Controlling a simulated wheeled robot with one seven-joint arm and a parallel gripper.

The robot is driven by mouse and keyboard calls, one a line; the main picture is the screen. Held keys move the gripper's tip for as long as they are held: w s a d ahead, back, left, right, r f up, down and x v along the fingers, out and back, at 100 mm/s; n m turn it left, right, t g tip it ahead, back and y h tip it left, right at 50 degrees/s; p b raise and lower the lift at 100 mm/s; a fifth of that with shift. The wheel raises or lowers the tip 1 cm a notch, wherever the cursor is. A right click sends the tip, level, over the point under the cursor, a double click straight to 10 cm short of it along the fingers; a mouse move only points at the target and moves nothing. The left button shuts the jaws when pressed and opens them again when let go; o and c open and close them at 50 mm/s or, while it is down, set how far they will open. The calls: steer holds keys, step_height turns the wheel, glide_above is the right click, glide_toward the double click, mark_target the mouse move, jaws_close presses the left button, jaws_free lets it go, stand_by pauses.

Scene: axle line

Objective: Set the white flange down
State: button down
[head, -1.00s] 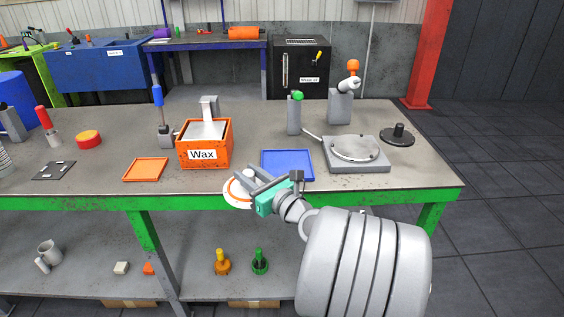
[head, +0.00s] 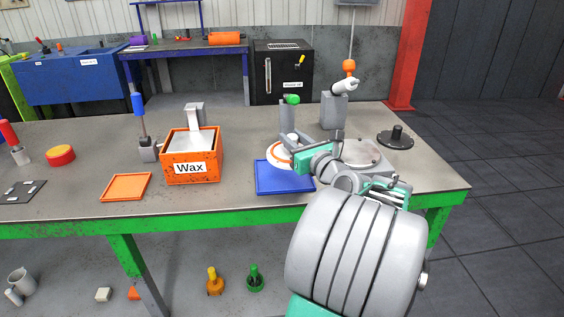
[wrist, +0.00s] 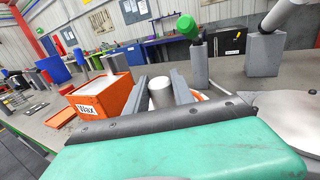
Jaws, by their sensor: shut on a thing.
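The white flange (head: 274,154), a disc with an orange ring and a raised hub, is in my gripper (head: 293,145). In the head view it shows over the back edge of the blue tray (head: 285,180); I cannot tell its height above tray or bench. In the wrist view the two grey fingers (wrist: 161,93) are shut on its pale hub (wrist: 160,88). My gripper hides the right part of the disc in the head view.
The orange Wax box (head: 191,155) and orange tray (head: 125,187) are to the left. A green-topped grey post (head: 288,113) stands close behind the flange. A round-topped plate (head: 362,153) and a black flange (head: 396,138) are to the right.

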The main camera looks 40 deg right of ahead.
steer(key=w+f, duration=0.3)
steer(key=w+f+b, duration=0.1)
steer(key=f, duration=0.1)
steer(key=shift+w+d+f, duration=0.1)
steer(key=shift+w+d, duration=0.15)
steer(key=shift+d, duration=0.15)
steer(key=shift+w+f+b, duration=0.15)
steer(key=shift+f+b, duration=0.2)
steer(key=shift+f, duration=1.3)
steer(key=shift+f, duration=0.2)
steer(key=c, duration=1.1)
jaws_free()
steer(key=shift+f, duration=0.15)
